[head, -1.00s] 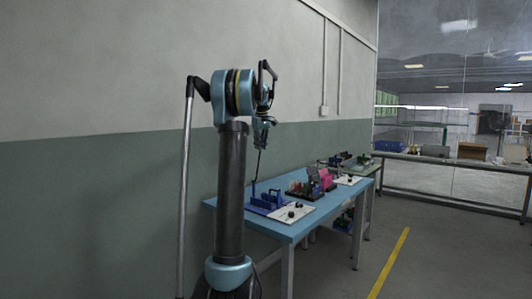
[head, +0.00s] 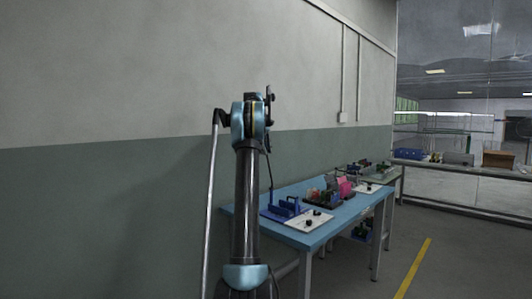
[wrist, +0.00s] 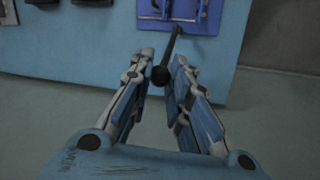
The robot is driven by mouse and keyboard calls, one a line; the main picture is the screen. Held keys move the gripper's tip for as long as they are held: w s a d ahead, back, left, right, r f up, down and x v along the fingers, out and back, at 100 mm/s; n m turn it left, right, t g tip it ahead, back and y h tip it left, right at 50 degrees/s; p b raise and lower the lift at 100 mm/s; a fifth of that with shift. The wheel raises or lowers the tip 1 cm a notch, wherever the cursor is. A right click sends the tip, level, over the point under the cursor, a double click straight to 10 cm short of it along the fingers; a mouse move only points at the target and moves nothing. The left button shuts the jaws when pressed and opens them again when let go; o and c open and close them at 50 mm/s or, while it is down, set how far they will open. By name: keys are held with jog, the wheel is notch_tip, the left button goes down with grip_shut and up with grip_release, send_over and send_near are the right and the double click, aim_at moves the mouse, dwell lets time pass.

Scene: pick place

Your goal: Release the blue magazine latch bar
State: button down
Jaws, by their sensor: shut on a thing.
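The blue magazine fixture (head: 284,209) stands on the near end of the blue table, with a blue base plate. In the wrist view, part of its blue plate (wrist: 205,19) shows at the top edge. A dark latch bar with a round black knob (wrist: 160,76) runs from that plate toward my gripper (wrist: 162,72). The two fingertips close on either side of the knob end. In the head view my arm hides my gripper; a thin dark rod (head: 270,170) shows beside the arm. Whether the bar has moved at its foot cannot be told.
The blue table (head: 325,227) also carries a white plate (head: 309,221) with black knobs and a cluster of coloured fixtures (head: 336,191) farther back. A wall stands to the left. The floor (head: 375,275) right of the table is open.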

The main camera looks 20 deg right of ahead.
jog(key=shift+w+a, duration=0.2)
jog(key=shift+w, duration=0.2)
jog(key=c, duration=1.5)
grip_release()
jog(key=shift+w+f, duration=0.1)
jog(key=shift+f, duration=0.05)
jog(key=shift+o, duration=0.2)
jog(key=shift+r, duration=0.2)
jog(key=v, duration=1.1)
jog(key=shift+r, duration=0.35)
jog(key=shift+a, duration=0.1)
